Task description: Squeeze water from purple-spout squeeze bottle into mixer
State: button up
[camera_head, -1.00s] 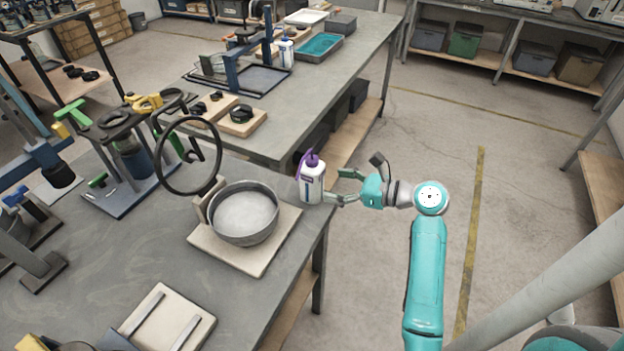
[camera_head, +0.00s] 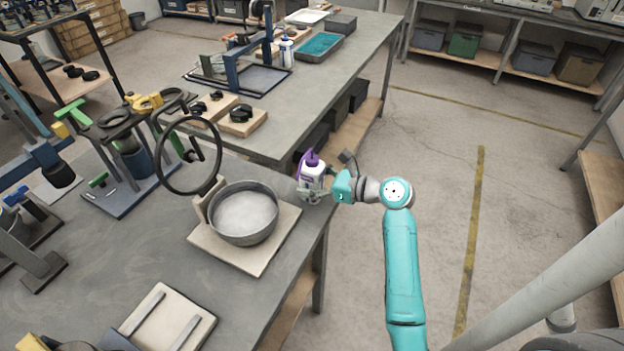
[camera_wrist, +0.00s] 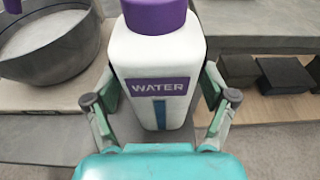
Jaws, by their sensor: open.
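The white squeeze bottle (camera_head: 312,181) with a purple spout stands upright at the right edge of the near bench. In the wrist view the bottle (camera_wrist: 159,62) fills the middle and its purple label reads WATER. My gripper (camera_head: 316,190) is open at the bottle, one finger on each side of its body. In the wrist view the fingers of my gripper (camera_wrist: 160,120) flank the bottle's lower part; contact is not clear. The mixer is a grey round bowl (camera_head: 244,213) on a pale base board (camera_head: 261,254), left of the bottle; it also shows in the wrist view (camera_wrist: 50,45).
A black ring wheel (camera_head: 188,193) stands upright behind the bowl. A pale block with metal strips (camera_head: 167,322) lies at the front of the bench (camera_head: 110,250). A second bench behind holds another bottle (camera_head: 287,52) and trays. The floor at right is clear.

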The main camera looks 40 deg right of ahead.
jog(key=c, duration=0.9)
jog(key=shift+o, duration=0.2)
jog(key=shift+r, duration=0.15)
jog(key=shift+r, duration=1.35)
jog(key=w+r+n+h, duration=0.2)
jog(key=w+r+n, duration=0.2)
jog(key=w, duration=0.1)
jog(key=shift+t, duration=0.4)
jog(key=shift+w+a+f, duration=0.15)
jog(key=shift+a+f, duration=0.15)
jog(key=shift+a, duration=0.5)
jog(key=shift+w+a+f, duration=0.1)
jog(key=shift+a+f, duration=0.25)
jog(key=shift+a, duration=0.4)
jog(key=shift+w+a+f, duration=0.15)
jog(key=shift+a+f, duration=0.15)
jog(key=shift+a, duration=0.5)
